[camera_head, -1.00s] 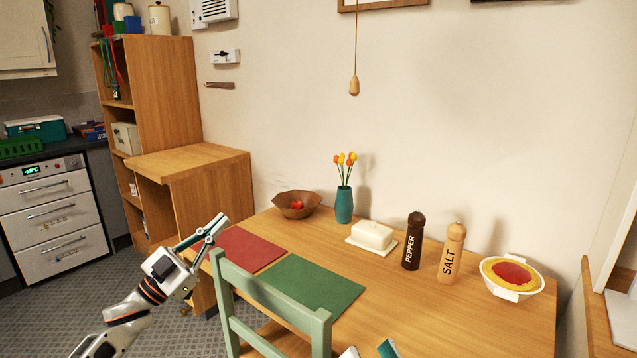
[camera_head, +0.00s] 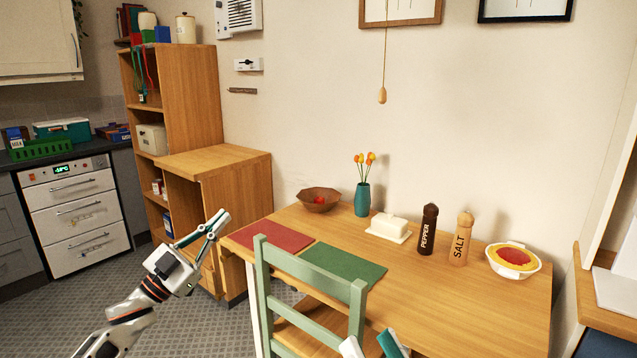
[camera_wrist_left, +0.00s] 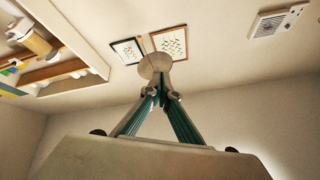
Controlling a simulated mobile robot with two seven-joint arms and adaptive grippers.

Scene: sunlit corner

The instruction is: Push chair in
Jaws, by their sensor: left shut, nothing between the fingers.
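A green chair (camera_head: 312,271) with a wooden seat (camera_head: 300,328) stands at the near long side of the wooden table (camera_head: 440,285), its back towards me. Its top rail overlaps the green mat (camera_head: 345,264) in the head view. My left gripper (camera_head: 221,224) is shut and empty, raised left of the chair back and apart from it.
On the table are a red mat (camera_head: 270,236), a bowl (camera_head: 319,200), a vase (camera_head: 362,200), a butter dish (camera_head: 389,227), pepper (camera_head: 428,229) and salt (camera_head: 461,238) mills and a pie dish (camera_head: 513,261). A wooden shelf unit (camera_head: 225,190) stands left. Floor shows at left.

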